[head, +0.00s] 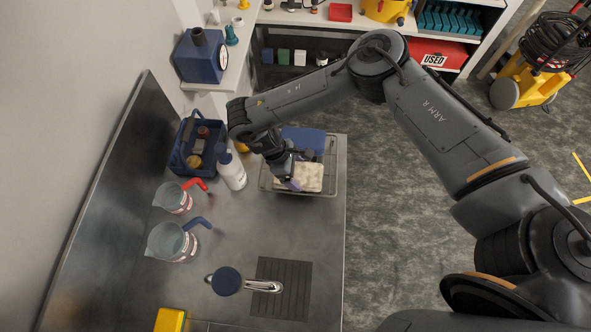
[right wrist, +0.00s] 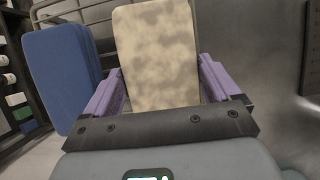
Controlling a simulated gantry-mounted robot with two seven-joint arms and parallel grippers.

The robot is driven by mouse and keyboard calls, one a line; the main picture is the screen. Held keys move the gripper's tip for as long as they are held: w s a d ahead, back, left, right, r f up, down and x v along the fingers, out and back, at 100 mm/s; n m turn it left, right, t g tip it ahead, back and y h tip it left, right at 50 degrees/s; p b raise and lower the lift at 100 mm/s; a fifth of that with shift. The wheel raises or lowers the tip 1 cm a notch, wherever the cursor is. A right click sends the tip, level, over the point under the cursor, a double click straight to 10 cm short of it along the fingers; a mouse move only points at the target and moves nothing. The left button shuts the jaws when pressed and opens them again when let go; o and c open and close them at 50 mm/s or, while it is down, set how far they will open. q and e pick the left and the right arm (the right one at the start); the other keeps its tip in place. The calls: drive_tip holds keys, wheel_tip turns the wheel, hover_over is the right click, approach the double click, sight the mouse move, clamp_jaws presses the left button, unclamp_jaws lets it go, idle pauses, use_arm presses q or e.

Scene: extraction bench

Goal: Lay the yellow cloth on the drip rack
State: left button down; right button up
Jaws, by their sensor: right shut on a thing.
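The yellow cloth (head: 308,177) looks pale cream and mottled, like a flat slab. In the head view it is over or in the drip rack (head: 333,170), a wire-sided tray at the bench's right edge; I cannot tell whether it rests on the rack floor. My right gripper (head: 291,184), with purple fingers, is at the cloth's left end. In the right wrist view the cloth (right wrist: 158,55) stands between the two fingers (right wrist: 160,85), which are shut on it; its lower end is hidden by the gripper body. My left gripper is not in view.
A blue cloth or pad (head: 303,139) stands at the rack's far end. A white bottle (head: 232,172) and a blue caddy (head: 184,150) are left of the rack. Two jugs, red-handled (head: 173,198) and blue-handled (head: 172,242), stand nearer. A tap (head: 262,286) and yellow sponge (head: 170,320) are in front.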

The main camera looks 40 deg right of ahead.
drive_tip(key=shift+f, duration=0.1)
drive_tip(key=o, duration=0.8)
drive_tip(key=v, duration=1.2)
drive_tip(key=shift+d+p, duration=0.1)
drive_tip(key=shift+p, duration=0.25)
